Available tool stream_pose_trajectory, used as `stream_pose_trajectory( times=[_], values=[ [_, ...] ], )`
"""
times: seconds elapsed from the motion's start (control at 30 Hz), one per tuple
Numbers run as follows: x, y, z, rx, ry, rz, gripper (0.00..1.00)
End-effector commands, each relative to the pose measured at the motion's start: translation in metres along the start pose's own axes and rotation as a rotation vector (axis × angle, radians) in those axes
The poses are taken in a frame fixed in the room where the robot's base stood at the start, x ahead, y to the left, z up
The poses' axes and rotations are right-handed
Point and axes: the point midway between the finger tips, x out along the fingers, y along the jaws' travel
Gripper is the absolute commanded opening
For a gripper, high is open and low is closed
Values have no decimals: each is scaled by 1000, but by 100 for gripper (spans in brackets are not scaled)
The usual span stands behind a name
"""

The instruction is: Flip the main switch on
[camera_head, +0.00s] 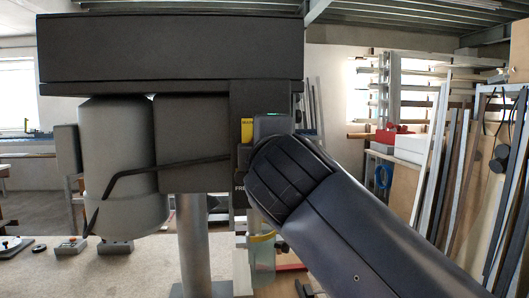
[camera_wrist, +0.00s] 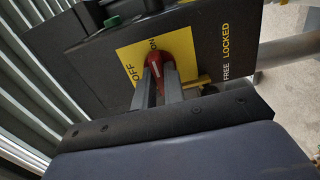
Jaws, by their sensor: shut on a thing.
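The main switch is a red knob (camera_wrist: 155,60) on a yellow plate (camera_wrist: 126,62) marked OFF and ON, on the dark machine housing (camera_wrist: 222,50) in the wrist view. My gripper (camera_wrist: 158,78) is shut on the red knob, with one grey finger on each side of it. The fingers hide part of the knob, and I cannot tell surely which label it points to. In the head view a bit of the yellow plate (camera_head: 247,128) shows beside my arm, which hides the knob and the fingers.
A brass-coloured pin (camera_wrist: 197,82) sits right of the knob, by the FREE and LOCKED labels. A green button (camera_wrist: 113,21) is on the housing's upper left. In the head view, a bent dark rod (camera_head: 150,170) crosses before the machine, and long profiles (camera_head: 445,170) lean at right.

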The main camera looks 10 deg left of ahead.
Motion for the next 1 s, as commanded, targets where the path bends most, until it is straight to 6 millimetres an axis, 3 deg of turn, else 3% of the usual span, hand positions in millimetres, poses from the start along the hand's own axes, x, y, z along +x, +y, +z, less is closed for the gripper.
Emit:
stream_pose_trajectory(
  times=[0.47,0.5,0.73,1.0],
  values=[
    [0,-1,0,14,-1,-3,0],
    [0,-1,0,14,-1,-3,14],
    [0,-1,0,12,0,-2,33],
    [-2,0,0,12,0,0,33]
  ],
)
